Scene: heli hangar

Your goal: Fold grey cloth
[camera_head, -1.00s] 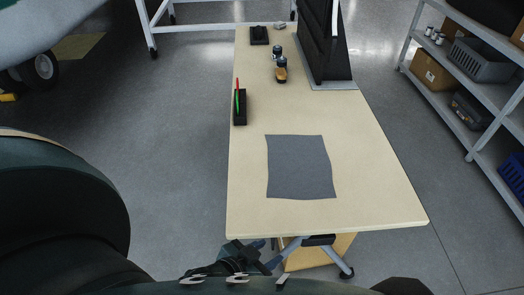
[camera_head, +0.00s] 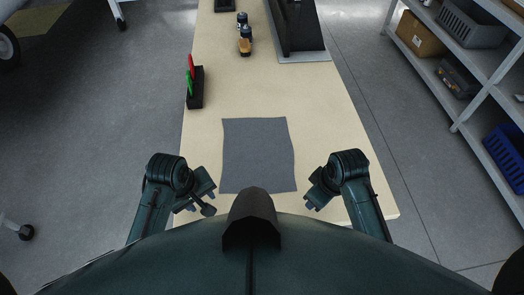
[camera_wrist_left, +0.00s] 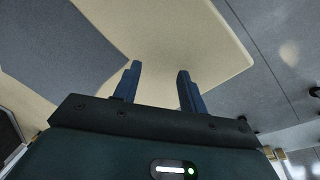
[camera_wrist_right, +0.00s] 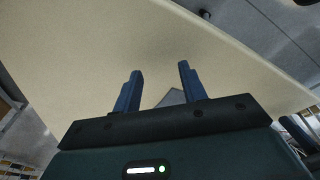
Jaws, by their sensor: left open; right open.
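The grey cloth (camera_head: 257,153) lies flat and spread out on the light wooden table (camera_head: 325,110), near its front end. Its edges are slightly wavy. My left gripper (camera_head: 205,203) is beside the cloth's near left corner, apart from it. In the left wrist view its two blue fingers (camera_wrist_left: 158,82) stand apart with nothing between them, and the cloth (camera_wrist_left: 65,45) shows at upper left. My right gripper (camera_head: 311,200) is just right of the cloth's near right corner. In the right wrist view its fingers (camera_wrist_right: 160,82) are apart, and a small grey corner, probably cloth, shows between them.
A black holder (camera_head: 195,95) with red and green items stands at the table's left edge. Small bottles (camera_head: 244,42) and a black panel stand (camera_head: 300,30) are farther back. A shelf (camera_head: 465,80) with boxes and crates stands at the right. The table around the cloth is clear.

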